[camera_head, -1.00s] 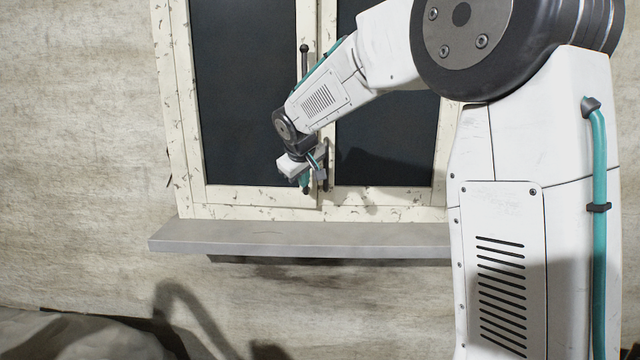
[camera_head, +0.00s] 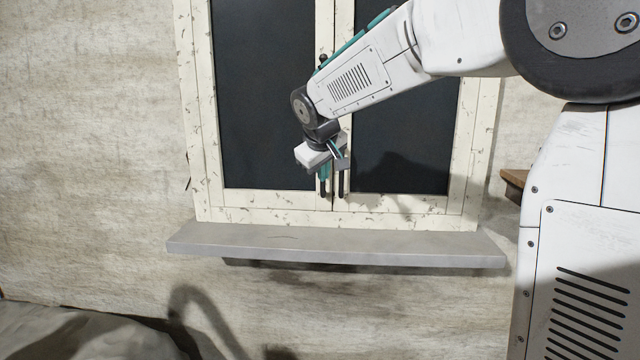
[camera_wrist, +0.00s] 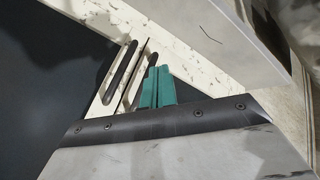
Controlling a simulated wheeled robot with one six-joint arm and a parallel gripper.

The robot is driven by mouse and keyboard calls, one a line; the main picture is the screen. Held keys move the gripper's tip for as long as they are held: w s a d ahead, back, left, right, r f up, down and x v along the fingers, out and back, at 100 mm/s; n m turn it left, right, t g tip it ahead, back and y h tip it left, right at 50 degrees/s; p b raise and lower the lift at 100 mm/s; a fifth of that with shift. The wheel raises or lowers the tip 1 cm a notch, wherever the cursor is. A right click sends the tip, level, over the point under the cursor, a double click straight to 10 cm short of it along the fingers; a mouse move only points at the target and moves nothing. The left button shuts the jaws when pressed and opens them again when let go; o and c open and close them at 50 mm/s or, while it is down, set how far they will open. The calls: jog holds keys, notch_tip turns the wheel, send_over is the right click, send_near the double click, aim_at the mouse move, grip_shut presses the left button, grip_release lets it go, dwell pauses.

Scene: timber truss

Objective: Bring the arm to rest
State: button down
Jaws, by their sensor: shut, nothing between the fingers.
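My gripper (camera_head: 325,172) hangs at the end of my white arm, in front of the lower middle of a closed window. Its teal fingers are together and empty; they also show in the wrist view (camera_wrist: 157,88). Dark window handles (camera_wrist: 122,72) on the middle stiles show just beyond the fingers in the wrist view. In the head view the fingertips overlap the lower handle area, and I cannot tell whether they touch it.
The cream, flaking window frame (camera_head: 210,150) holds two dark panes. A grey sill (camera_head: 335,246) juts out below my gripper. A brown wooden edge (camera_head: 514,184) shows at the right beside my arm. A grey rounded surface (camera_head: 60,332) lies at the lower left.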

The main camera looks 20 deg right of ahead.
jog(key=shift+s+a+r, duration=0.1)
jog(key=shift+s+r, duration=1)
jog(key=shift+r, duration=0.3)
jog(key=s+a+f+m+g+y, duration=0.1)
jog(key=s+f, duration=0.3)
jog(key=s, duration=0.8)
jog(key=s+a+f+m+g+y, duration=0.1)
jog(key=s+f, duration=0.4)
jog(key=s, duration=0.8)
jog(key=s+a+f+m+g+y, duration=0.1)
jog(key=s+a+f+g, duration=0.2)
jog(key=s, duration=0.9)
notch_tip(320, 180, down, 2)
jog(key=shift+s+a+y, duration=0.3)
jog(key=shift+s+a, duration=0.05)
jog(key=shift+a, duration=0.3)
